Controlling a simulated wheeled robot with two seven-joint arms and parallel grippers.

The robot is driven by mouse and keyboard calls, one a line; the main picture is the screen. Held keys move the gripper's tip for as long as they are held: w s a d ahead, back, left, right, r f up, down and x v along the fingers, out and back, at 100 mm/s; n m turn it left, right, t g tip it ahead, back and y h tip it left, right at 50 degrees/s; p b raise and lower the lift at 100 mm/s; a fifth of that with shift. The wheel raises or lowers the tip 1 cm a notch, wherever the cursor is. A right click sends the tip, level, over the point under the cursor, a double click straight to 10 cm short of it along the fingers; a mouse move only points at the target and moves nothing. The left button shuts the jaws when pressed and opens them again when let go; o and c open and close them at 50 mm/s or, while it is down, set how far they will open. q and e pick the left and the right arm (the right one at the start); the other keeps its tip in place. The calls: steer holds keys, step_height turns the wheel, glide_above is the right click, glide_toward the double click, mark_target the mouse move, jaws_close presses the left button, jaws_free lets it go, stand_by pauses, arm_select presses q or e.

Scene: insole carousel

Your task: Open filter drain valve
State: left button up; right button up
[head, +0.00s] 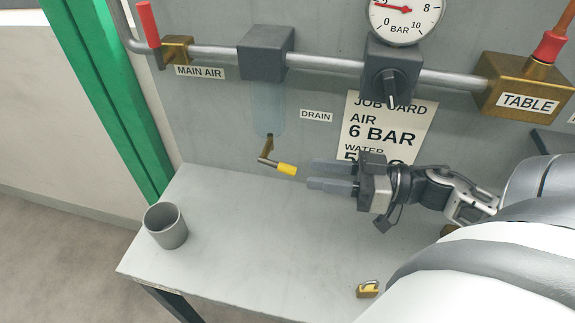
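The filter (268,106) is a clear bowl hanging under a dark grey block (265,53) on the air pipe. Below it is the brass drain valve (267,147) with a small lever tipped by a yellow handle (287,169), which points right and slightly down. A "DRAIN" label (316,116) is on the wall to the right. My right gripper (318,174) comes in from the right, its two grey fingers apart and pointing left at the yellow handle. The fingertips are close to the handle, and nothing shows between them. My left gripper is not in view.
A grey cup (165,226) stands at the bench's left corner. A brass padlock (368,289) lies near the front edge of the bench (230,245). A job card (385,130), regulator knob (391,88) and gauge (404,14) are above my gripper. The middle of the bench is clear.

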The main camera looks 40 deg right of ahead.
mark_target(288, 173)
steer(key=x, duration=0.6)
steer(key=shift+w+a, duration=0.15)
steer(key=shift+w, duration=0.05)
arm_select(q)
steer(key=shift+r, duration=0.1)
